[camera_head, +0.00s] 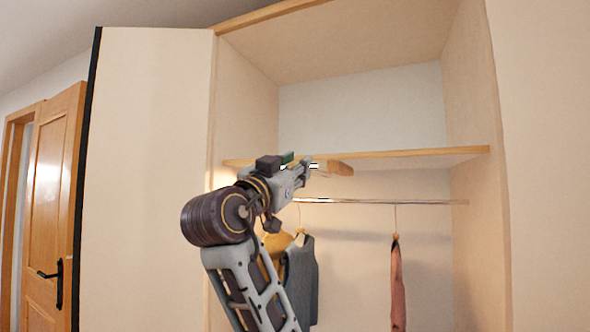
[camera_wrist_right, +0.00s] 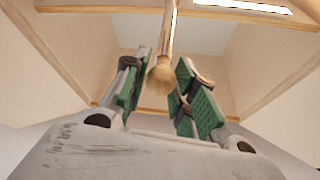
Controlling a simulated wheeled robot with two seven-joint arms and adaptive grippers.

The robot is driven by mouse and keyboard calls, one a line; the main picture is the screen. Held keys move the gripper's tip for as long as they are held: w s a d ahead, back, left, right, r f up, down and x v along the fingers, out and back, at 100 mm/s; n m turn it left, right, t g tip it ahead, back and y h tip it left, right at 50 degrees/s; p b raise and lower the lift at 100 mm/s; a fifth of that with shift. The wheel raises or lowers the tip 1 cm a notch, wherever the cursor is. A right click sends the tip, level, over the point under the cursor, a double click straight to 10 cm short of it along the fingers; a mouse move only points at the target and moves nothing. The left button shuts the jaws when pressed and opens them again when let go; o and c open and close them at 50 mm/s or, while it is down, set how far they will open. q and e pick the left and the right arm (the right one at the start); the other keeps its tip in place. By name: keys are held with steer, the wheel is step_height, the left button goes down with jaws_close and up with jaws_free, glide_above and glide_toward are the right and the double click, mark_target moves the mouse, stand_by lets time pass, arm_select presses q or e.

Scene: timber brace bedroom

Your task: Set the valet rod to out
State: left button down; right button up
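The valet rod shows in the right wrist view as a thin rod with a round wooden knob (camera_wrist_right: 160,76) at its near end. My right gripper (camera_wrist_right: 160,92) is open, with its green-padded fingers on either side of the knob. Narrow gaps show between the pads and the knob. In the head view my right gripper (camera_head: 302,167) is up at the front edge of the wardrobe shelf. A short wooden piece (camera_head: 340,168) shows under the shelf just beyond it; I cannot tell if it is part of the valet rod. My left gripper is out of view.
The wardrobe shelf (camera_head: 420,156) runs just above my gripper. A hanging rail (camera_head: 375,201) below it carries a grey garment (camera_head: 304,275), a yellowish one and a pink one (camera_head: 397,285). An open wardrobe door (camera_head: 150,180) stands on the left.

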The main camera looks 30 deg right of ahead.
steer(key=o, duration=0.4)
steer(key=shift+c, duration=0.2)
steer(key=shift+a, duration=0.1)
steer(key=v, duration=1.2)
